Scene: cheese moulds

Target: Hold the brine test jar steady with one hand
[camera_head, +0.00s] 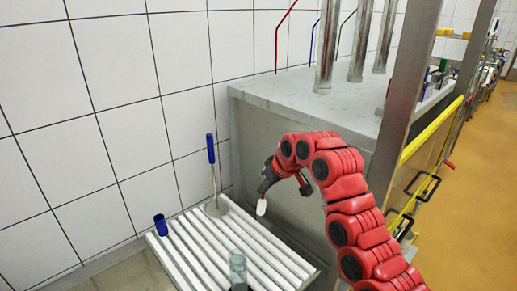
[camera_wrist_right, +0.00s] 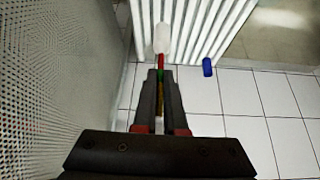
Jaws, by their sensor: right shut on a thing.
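The brine test jar is probably the clear glass cylinder (camera_head: 238,266) standing upright at the front edge of the ribbed white rack (camera_head: 192,250). Its lower end is cut off or dark at the bottom of the head view. My right gripper (camera_head: 266,186) hangs above the rack, up and to the right of the jar and apart from it. It is shut on a slim thing with a white end (camera_head: 261,207). In the right wrist view this white end (camera_wrist_right: 162,38) sticks out past the fingertips (camera_wrist_right: 159,74), with red and green near them. My left gripper is not in view.
A blue-handled tool (camera_head: 211,160) leans at the tiled wall. A grey block (camera_head: 270,98) with steel posts rises behind my right arm. A yellow rail (camera_head: 432,128) runs at right.

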